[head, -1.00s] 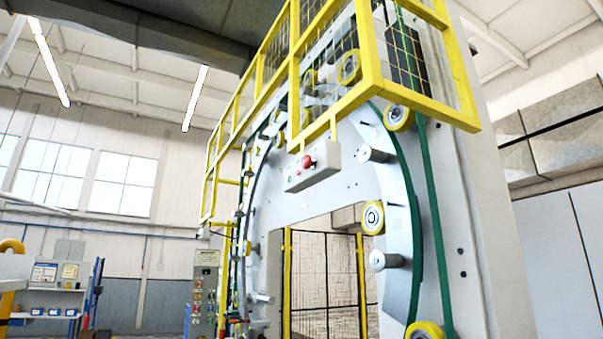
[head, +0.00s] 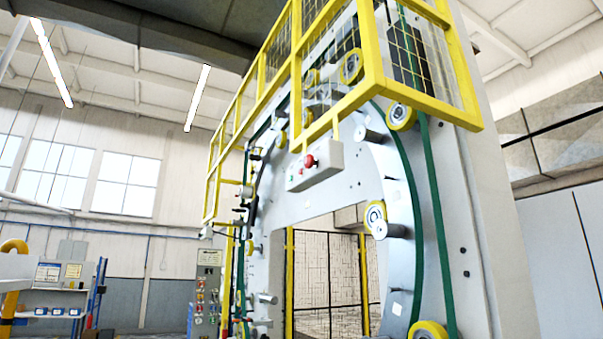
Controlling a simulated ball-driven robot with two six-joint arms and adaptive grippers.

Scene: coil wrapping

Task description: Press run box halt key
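The run box (head: 315,167) is a pale grey box hanging below the yellow guard frame, on the front of the wrapping machine. A red mushroom-shaped button (head: 310,161) sits on its front, right of the middle. Smaller buttons, one of them green (head: 293,178), sit to its left; their markings are too small to read. Neither of my grippers shows in the head view, and nothing is seen touching the box.
The wrapping machine's grey ring (head: 405,230) carries yellow rollers (head: 375,214) and a green belt (head: 436,215). A yellow mesh guard (head: 372,60) juts out above the box. A grey control panel (head: 207,290) stands lower left, a shelf (head: 55,300) farther left.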

